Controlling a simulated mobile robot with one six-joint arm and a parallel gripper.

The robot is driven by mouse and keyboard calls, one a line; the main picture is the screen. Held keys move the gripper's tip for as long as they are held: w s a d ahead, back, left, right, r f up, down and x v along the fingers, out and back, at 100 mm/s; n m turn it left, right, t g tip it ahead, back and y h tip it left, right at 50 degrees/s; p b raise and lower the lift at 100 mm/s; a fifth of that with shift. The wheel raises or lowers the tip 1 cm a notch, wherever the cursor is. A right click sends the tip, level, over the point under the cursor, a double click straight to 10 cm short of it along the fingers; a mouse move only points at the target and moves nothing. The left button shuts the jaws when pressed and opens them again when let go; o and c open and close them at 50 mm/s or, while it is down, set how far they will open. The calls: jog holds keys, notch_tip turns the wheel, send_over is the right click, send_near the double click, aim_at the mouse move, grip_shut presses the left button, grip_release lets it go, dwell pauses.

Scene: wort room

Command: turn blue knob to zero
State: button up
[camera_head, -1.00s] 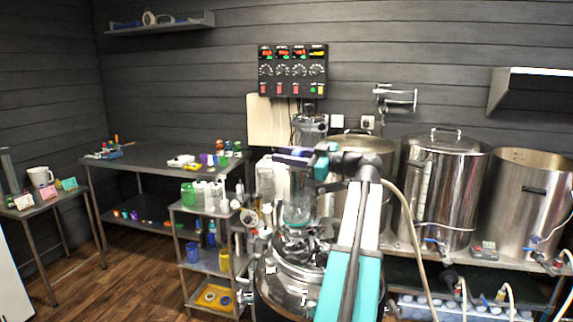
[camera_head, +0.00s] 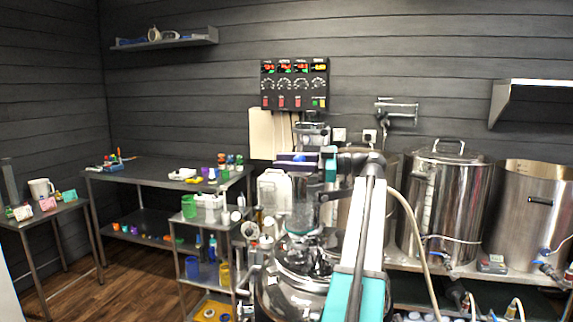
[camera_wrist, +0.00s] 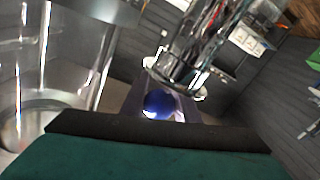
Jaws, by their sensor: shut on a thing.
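The blue knob (camera_wrist: 158,103) shows as a round blue shape just beyond the dark jaw edge in the wrist view. In the head view a small blue patch of it (camera_head: 299,158) shows at the dark fingers. My gripper (camera_head: 300,161) reaches left from the teal wrist, over the shiny steel and glass vessel (camera_head: 300,275). Its jaws are shut on the blue knob, and they hide part of it. Any mark or pointer on the knob is too small to read.
A control panel (camera_head: 294,84) with red displays and dials hangs on the wall behind. Steel kettles (camera_head: 447,205) stand at right. A cart (camera_head: 207,280) with bottles and a workbench (camera_head: 150,168) are at left. A hose hangs beside my arm.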

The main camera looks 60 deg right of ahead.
jog(key=shift+r, duration=0.15)
jog(key=o, duration=1.1)
jog(key=shift+c, duration=0.2)
jog(key=shift+s+d, duration=0.1)
jog(key=b+v, duration=0.1)
jog(key=v, duration=1.2)
jog(key=shift+s, duration=0.35)
jog(key=shift+d, duration=0.1)
